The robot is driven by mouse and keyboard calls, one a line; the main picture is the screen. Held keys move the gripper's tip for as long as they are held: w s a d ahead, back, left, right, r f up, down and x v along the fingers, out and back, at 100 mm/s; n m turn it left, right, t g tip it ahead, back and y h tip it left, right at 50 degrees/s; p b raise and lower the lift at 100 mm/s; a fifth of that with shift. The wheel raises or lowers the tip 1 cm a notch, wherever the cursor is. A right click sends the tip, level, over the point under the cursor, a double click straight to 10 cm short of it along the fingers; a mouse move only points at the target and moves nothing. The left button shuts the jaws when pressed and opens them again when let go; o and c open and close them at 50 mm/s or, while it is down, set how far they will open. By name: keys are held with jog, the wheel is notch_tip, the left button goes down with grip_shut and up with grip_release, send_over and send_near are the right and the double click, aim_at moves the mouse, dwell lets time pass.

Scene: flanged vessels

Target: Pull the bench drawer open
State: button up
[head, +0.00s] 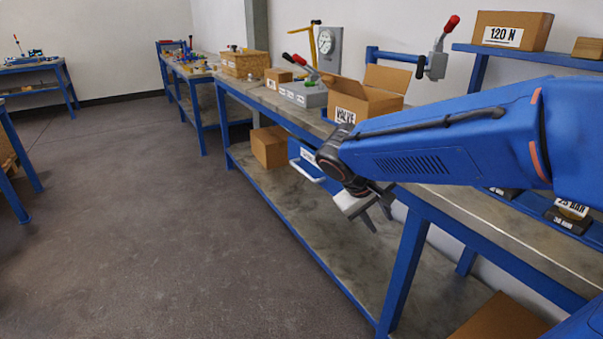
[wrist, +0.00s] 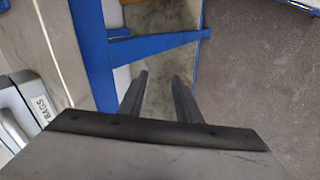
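The bench drawer (head: 293,148) is blue, with a white label and a pale bar handle (head: 307,173), under the near bench's top in the head view. My wrist hides its right part, and I cannot tell how far it stands out. My gripper (head: 379,217) is to the right of the handle and lower in the picture, apart from it, fingers pointing down. In the wrist view my gripper (wrist: 160,80) shows two dark fingers with an empty gap between them. The drawer is not clearly identifiable there.
The bench's blue leg (head: 404,270) stands just right of my gripper. A cardboard box (head: 270,147) sits on the lower shelf (head: 310,230). An open carton (head: 367,98) and grey box (head: 300,94) stand on top. A grey part labelled BAGS (wrist: 40,105) shows in the wrist view. Floor (head: 170,220) is clear.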

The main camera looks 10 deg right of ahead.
jog(key=w+a+n+h, duration=0.1)
jog(key=w+a+h, duration=0.15)
jog(key=w, duration=0.65)
jog(key=n+t+h, duration=0.4)
jog(key=t, duration=0.4)
send_near(301, 171)
jog(key=shift+y, duration=0.25)
jog(key=x, duration=1)
jog(key=shift+w+d+f, duration=0.15)
jog(key=shift+w+d, duration=0.1)
jog(key=shift+w, duration=0.05)
grip_shut()
